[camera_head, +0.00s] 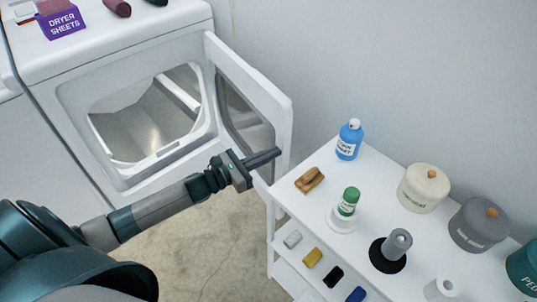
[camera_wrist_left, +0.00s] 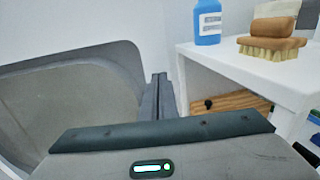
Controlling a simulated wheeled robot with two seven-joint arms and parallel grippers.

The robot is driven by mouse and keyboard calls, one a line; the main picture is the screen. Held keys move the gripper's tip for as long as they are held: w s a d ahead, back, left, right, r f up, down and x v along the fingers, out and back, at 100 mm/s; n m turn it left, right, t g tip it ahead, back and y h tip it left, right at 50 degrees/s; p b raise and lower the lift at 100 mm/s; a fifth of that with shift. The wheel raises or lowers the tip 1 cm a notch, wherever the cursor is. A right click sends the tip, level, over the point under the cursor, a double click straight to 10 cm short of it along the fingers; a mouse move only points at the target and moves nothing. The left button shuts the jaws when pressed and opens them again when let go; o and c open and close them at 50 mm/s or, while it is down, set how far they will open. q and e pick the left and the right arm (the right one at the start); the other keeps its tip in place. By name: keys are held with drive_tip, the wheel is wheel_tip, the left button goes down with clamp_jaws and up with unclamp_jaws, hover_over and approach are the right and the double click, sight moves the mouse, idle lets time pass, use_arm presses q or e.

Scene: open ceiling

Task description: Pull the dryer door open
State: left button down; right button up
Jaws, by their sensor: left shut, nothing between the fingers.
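The white dryer (camera_head: 50,70) stands at the upper left in the head view, with its drum opening (camera_head: 150,115) exposed. Its door (camera_head: 258,85) is swung wide open to the right, hinged on the right side of the opening. My left gripper (camera_head: 278,152) is shut and empty, its fingertips in front of the inner face of the door near its lower free edge. In the left wrist view the shut fingers (camera_wrist_left: 158,90) point away, with the door's dark window (camera_wrist_left: 70,105) to their left. I cannot tell whether they touch the door. My right gripper is not in view.
A white shelf cart (camera_head: 330,165) stands right of the door, close to its free edge. It holds a blue bottle (camera_head: 349,140), a wooden brush (camera_head: 309,180), a green-topped bottle (camera_head: 348,202) and several canisters. A purple dryer sheets box (camera_head: 62,22) sits on the dryer.

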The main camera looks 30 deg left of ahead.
use_arm(q)
drive_tip(key=w+d+n+t+y+b, duration=0.1)
drive_tip(key=w+d+n+y, duration=0.1)
drive_tip(key=w+d, duration=0.4)
drive_tip(key=w+y, duration=0.1)
drive_tip(key=w, duration=0.3)
drive_tip(key=shift+w+t, duration=0.15)
drive_tip(key=shift+t, duration=0.15)
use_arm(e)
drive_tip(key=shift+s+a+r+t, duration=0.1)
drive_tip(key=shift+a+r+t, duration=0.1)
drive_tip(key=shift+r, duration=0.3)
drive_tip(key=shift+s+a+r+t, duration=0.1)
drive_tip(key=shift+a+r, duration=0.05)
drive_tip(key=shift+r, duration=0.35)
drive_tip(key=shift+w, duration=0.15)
use_arm(q)
drive_tip(key=v, duration=1.7)
drive_tip(key=shift+s+d+r+b, duration=0.15)
drive_tip(key=shift+s+d+b, duration=0.1)
drive_tip(key=shift+b, duration=0.15)
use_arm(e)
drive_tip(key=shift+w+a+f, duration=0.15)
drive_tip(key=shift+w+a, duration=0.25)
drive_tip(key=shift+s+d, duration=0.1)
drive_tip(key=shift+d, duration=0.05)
use_arm(q)
drive_tip(key=shift+s+a, duration=0.1)
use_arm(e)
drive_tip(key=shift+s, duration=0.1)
